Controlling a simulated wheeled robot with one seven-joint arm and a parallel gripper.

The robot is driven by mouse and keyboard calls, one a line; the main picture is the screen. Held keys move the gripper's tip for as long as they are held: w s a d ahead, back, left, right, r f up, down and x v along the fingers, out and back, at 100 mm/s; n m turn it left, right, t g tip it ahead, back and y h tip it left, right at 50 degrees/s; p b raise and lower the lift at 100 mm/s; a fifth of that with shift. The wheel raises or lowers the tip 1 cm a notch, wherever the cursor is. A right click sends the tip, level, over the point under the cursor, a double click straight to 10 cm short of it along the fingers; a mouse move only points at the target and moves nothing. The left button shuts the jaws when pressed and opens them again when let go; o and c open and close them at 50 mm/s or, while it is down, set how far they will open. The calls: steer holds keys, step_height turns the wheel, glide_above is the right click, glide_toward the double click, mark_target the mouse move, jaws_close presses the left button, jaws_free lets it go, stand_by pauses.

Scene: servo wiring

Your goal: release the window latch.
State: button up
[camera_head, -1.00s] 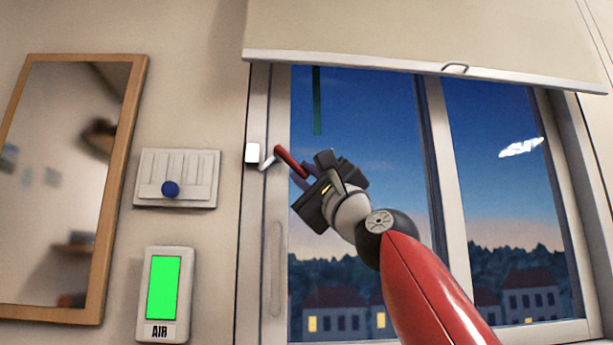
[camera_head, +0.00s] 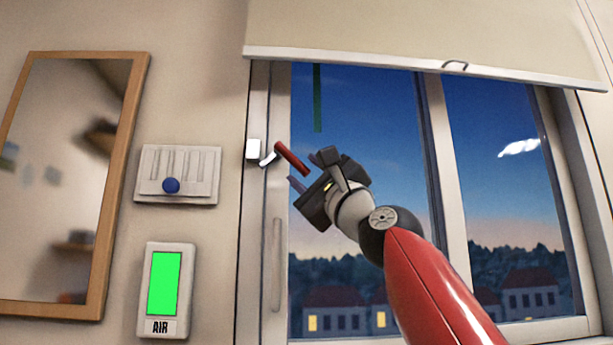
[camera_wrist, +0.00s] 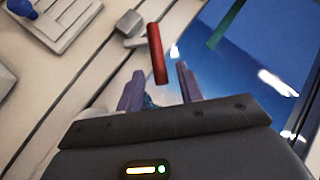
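The window latch has a red handle (camera_head: 292,159) on a short white crank (camera_head: 268,158), beside a white block (camera_head: 253,149) on the left window frame. The handle slants down to the right, its free end toward my gripper (camera_head: 308,177). In the wrist view, the red handle (camera_wrist: 157,50) stands clear above, and its lower end shows in the gap between the two purple fingers of my gripper (camera_wrist: 159,72). The fingers are open and spaced on either side, with a visible gap to the handle. Nothing is held.
A blind (camera_head: 420,35) with a pull loop hangs over the window top. A green strip (camera_head: 317,98) hangs at the pane. To the left are a slider panel (camera_head: 205,190) with a blue knob (camera_head: 171,185), a green-lit AIR display (camera_head: 165,284) and a mirror (camera_head: 75,180).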

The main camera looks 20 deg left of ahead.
steer(key=b+v, duration=0.6)
steer(key=v, duration=0.1)
steer(key=shift+f, duration=0.1)
